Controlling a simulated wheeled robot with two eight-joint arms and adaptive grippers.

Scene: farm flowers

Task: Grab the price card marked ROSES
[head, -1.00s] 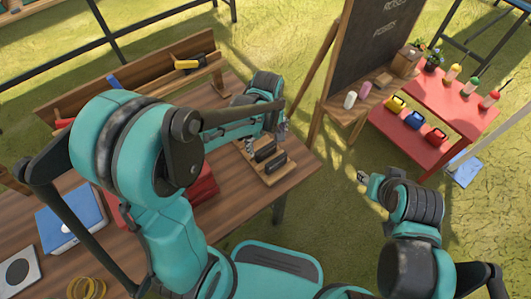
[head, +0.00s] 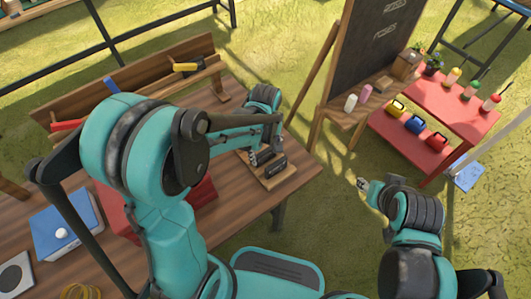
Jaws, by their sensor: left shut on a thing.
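Small dark price cards stand on a wooden holder (head: 284,179) at the right end of the wooden table. One dark card (head: 275,165) shows near the front of the holder; its lettering is too small to read. My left gripper (head: 262,158) is down at the holder, just behind that card, and is shut on a price card mostly hidden by its fingers. I cannot tell which name the held card bears. My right gripper (head: 362,184) hangs over the grass, away from the cards; its jaws are too small to judge.
A chalkboard (head: 370,55) with a small shelf (head: 345,115) stands right of the table. A red stand (head: 450,105) beyond holds bottles and several coloured cans. On the table are a blue box (head: 65,225) and a red box (head: 120,212). Grass lies open between table and stand.

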